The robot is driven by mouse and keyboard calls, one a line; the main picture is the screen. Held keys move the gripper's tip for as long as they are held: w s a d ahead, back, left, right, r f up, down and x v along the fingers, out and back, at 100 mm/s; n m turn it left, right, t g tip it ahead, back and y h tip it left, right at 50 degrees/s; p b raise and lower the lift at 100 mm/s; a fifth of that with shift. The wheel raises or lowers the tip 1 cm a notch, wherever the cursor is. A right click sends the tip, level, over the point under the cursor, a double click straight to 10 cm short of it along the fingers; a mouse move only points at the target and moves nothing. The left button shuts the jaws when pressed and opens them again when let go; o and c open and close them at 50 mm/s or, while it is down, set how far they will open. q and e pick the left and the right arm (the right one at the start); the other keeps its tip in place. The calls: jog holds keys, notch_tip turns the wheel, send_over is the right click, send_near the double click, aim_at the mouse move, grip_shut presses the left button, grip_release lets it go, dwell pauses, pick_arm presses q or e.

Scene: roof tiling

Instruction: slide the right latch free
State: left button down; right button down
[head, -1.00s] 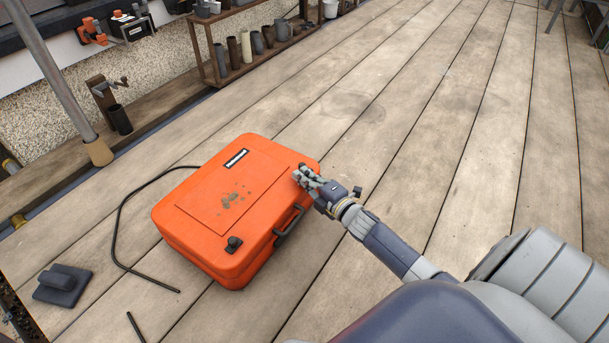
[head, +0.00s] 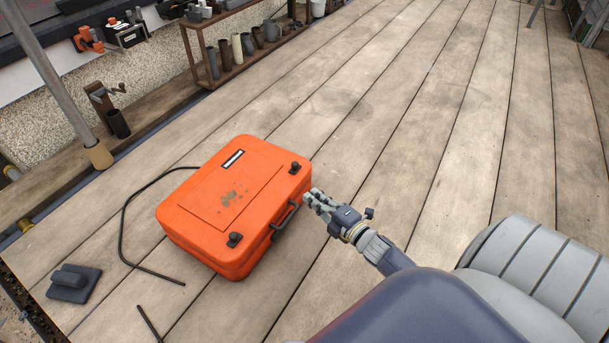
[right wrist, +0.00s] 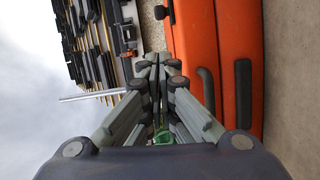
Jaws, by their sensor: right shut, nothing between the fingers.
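A closed orange case (head: 205,215) lies flat on the boards in the head view. The right latch (head: 294,167), a small black knob, is on the lid near its right corner and shows clear of my fingers. The other black latch (head: 234,239) is on the lid near the front corner. A dark handle (head: 286,214) is on the side between them. My right gripper (head: 309,201) is shut and empty, just right of the case and apart from the right latch. In the right wrist view its closed fingers (right wrist: 158,65) are beside the orange case (right wrist: 193,35). My left gripper is not in view.
A black cable (head: 122,222) curves along the case's left side. A dark block with a handle (head: 74,283) lies at lower left. A wooden shelf (head: 205,50) with several tubes stands at the back.

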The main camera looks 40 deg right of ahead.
jog(key=shift+s+d, duration=0.1)
jog(key=shift+s, duration=0.8)
